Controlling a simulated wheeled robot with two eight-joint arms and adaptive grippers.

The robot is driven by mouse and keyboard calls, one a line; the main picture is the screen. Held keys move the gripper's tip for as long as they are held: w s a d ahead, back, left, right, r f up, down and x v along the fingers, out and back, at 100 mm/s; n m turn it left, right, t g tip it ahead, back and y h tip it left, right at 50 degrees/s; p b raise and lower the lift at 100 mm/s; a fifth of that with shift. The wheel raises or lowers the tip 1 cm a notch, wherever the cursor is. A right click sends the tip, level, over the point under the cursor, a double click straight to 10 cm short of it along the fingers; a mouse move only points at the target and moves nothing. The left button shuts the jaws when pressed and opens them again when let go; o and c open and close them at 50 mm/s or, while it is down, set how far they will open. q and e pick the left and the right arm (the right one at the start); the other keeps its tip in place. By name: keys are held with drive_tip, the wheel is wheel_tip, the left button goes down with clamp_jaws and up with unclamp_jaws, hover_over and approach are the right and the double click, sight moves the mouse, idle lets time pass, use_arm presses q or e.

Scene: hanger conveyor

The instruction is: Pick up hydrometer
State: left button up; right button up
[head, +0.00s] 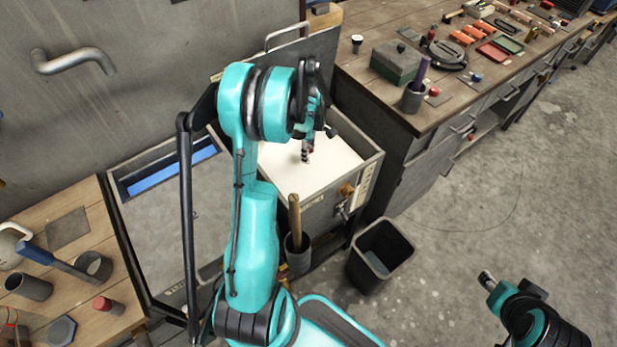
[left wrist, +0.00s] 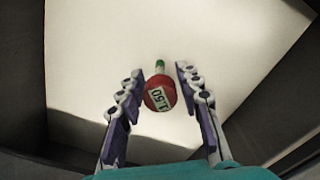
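The hydrometer (left wrist: 160,94) shows in the left wrist view as a red round end with a white label reading "1.50" and a green tip beyond it. It is over the white floor of a box, between the fingers of my left gripper (left wrist: 158,92). The fingers are apart, with a gap on each side of it. In the head view my left gripper (head: 307,150) points down into the open box (head: 372,170), and the arm hides part of the inside. My right gripper (head: 488,281) is at the lower right over bare floor; its fingers are too small to judge.
The box walls stand close around my left gripper. A black bin (head: 382,255) and a cup with a wooden handle (head: 297,255) stand in front. A workbench with tools (head: 440,100) is at the upper right, and a wooden table (head: 95,325) at the lower left.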

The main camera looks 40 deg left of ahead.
sight(308, 168)
use_arm(q)
wheel_tip(308, 168, down, 5)
drive_tip(key=shift+r+b, duration=0.15)
drive_tip(key=shift+b, duration=0.85)
drive_tip(key=shift+r, duration=0.1)
clamp_jaws()
